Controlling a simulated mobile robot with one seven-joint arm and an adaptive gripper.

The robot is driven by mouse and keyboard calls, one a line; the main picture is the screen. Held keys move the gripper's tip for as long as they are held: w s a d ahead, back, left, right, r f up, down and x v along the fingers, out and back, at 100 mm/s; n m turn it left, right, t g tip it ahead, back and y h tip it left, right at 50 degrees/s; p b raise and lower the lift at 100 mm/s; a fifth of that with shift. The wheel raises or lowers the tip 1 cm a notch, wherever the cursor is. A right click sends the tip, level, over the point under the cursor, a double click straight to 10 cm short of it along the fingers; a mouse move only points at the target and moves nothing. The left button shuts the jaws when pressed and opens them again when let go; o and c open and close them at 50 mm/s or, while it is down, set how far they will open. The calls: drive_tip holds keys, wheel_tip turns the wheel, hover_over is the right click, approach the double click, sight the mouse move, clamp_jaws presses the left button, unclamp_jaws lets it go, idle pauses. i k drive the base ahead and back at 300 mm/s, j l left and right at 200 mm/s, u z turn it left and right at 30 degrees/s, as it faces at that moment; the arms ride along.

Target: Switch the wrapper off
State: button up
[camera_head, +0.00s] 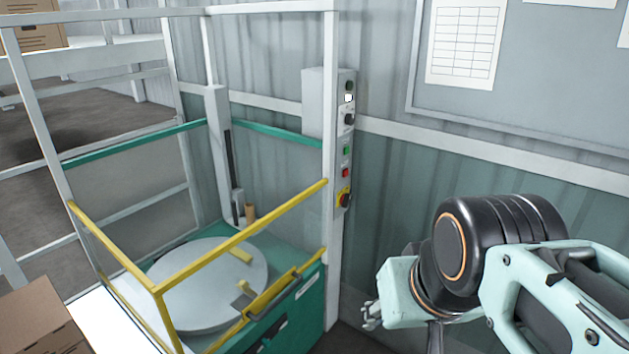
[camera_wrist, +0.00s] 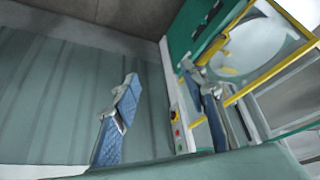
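The wrapper (camera_head: 245,285) stands left of centre in the head view, with a round grey turntable (camera_head: 205,285) inside a yellow guard rail. Its control panel (camera_head: 341,215) is on the post at the right. From top to bottom the panel has a dark round part, a small white part, a black knob (camera_head: 349,119), a green button (camera_head: 346,150), a red button (camera_head: 345,173) and a red-and-yellow stop button (camera_head: 344,197). In the wrist view my gripper (camera_wrist: 161,74) is open and empty, its blue-padded fingers wide apart. The panel (camera_wrist: 177,130) shows beyond them.
A corrugated wall with a pale rail (camera_head: 480,147) runs behind the panel. A noticeboard (camera_head: 545,70) hangs at upper right. A cardboard box (camera_head: 38,322) is at lower left. The space between my arm and the panel looks clear.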

sight(345, 199)
drive_tip(key=i+l+u, duration=0.15)
drive_tip(key=u, duration=0.2)
drive_tip(key=i+l+u, duration=0.15)
drive_tip(key=u, duration=0.15)
drive_tip(key=i+l+u, duration=0.15)
drive_tip(key=l, duration=0.25)
drive_tip(key=i+l+u, duration=0.15)
drive_tip(key=l, duration=0.3)
drive_tip(key=i+l, duration=0.1)
drive_tip(key=l, duration=0.25)
drive_tip(key=i+l, duration=0.15)
drive_tip(key=l, duration=0.2)
drive_tip(key=i+l, duration=0.1)
drive_tip(key=l, duration=0.25)
drive_tip(key=i+l+u, duration=0.1)
drive_tip(key=l, duration=0.25)
drive_tip(key=i+l, duration=0.1)
drive_tip(key=l, duration=0.25)
drive_tip(key=j+z, duration=0.25)
drive_tip(key=j, duration=0.25)
drive_tip(key=k+j+z, duration=0.2)
drive_tip(key=j, duration=0.35)
drive_tip(key=i, duration=0.1)
